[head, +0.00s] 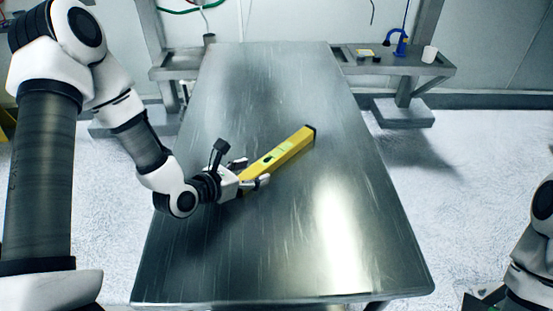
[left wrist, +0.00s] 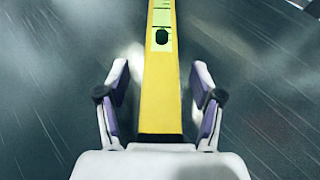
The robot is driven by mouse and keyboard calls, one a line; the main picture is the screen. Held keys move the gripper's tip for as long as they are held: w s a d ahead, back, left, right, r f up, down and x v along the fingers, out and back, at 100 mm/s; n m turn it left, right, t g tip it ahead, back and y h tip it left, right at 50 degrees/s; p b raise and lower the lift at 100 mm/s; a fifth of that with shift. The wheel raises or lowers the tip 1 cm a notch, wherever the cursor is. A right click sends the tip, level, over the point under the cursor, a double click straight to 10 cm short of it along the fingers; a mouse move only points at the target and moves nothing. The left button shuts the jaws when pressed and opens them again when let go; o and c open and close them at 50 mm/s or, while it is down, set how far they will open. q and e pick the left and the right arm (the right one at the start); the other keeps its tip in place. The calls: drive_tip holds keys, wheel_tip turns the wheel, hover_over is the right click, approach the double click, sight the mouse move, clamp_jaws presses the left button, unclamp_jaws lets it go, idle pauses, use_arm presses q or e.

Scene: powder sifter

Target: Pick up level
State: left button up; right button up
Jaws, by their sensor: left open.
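The level is a yellow bar (head: 284,153) with a green vial window, lying on the metal table (head: 270,255) and slanting up to the right. My left gripper (head: 254,173) is at its near left end, with the fingers open on either side of it. In the left wrist view the level (left wrist: 161,88) runs between the two open fingers (left wrist: 161,95), with a gap on both sides. Its near end stops close to the gripper's palm. My right gripper is not clearly in view; only part of my right arm shows at the lower right edge.
A side shelf (head: 400,68) at the back right holds a blue tool (head: 401,45), a white cup (head: 429,54) and small items. Another shelf (head: 176,65) stands at the back left. The rest of the table top is clear.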

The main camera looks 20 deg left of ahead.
use_arm(q)
drive_tip(key=shift+w+d+f, duration=0.15)
drive_tip(key=shift+w+d, duration=0.1)
drive_tip(key=shift+w, duration=0.2)
drive_tip(key=shift+s+a, duration=0.1)
drive_tip(key=shift+c, duration=1.4)
clamp_jaws()
